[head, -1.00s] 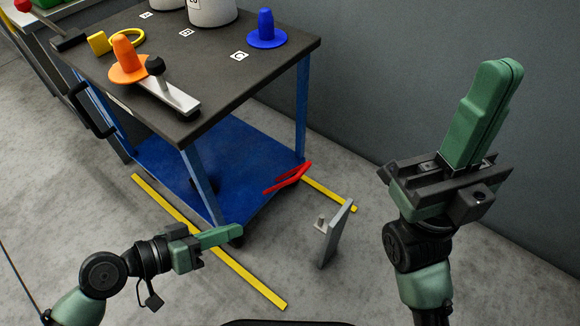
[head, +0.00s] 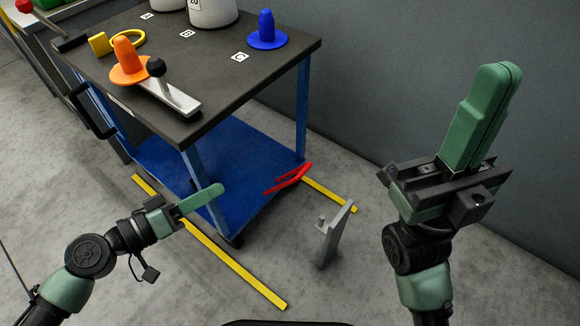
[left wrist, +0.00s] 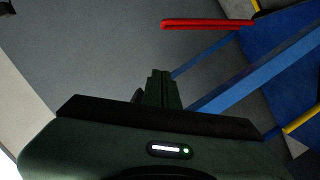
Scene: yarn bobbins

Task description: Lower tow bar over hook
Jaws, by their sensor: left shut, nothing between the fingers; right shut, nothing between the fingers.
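The red tow bar (head: 288,179) juts out from the low front end of the blue cart, above the floor. It also shows in the left wrist view (left wrist: 208,24), ahead of the fingers and apart from them. The hook is a small peg on a grey upright bracket (head: 333,236) on the floor, to the right of and nearer than the bar. The bar is apart from the hook. My left gripper (head: 218,190) is shut and empty, left of the bar by a cart leg. My right gripper (head: 500,75) is shut and empty, raised at the right, away from both.
The cart's dark top (head: 225,80) carries an orange cone (head: 126,54), a blue cone (head: 266,28) and white containers. Its blue leg (head: 204,175) stands close to my left gripper. Yellow floor strips (head: 235,267) flank the cart.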

